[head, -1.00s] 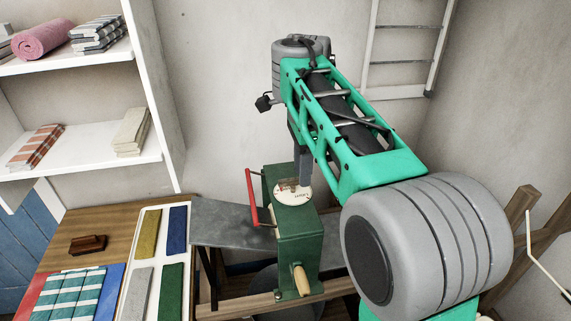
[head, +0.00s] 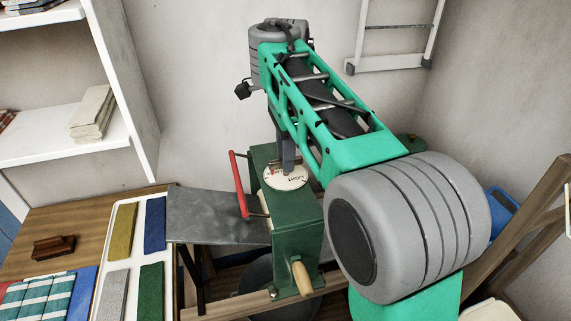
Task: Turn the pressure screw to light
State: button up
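A green wringer box (head: 296,234) stands in the middle of the head view, with a red lever handle at its left and a wooden crank grip at its front. On its top is a round white dial (head: 291,183) with lettering that reads LIGHT on the near side and a small red mark at the left. My gripper (head: 288,166) points down at the dial's middle from above. Its dark finger hides the pressure screw and the back of the dial. Only one finger edge shows, so I cannot tell its opening or whether it grips the screw.
A grey slab (head: 215,216) lies left of the wringer box. A wooden table (head: 60,215) at lower left bears a white tray (head: 135,222) of coloured bars and a brown block (head: 54,247). White shelves (head: 60,142) stand behind. A wooden frame (head: 520,230) is at right.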

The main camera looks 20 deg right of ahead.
jog(key=shift+c, duration=0.3)
grip_shut()
dwell(0.3)
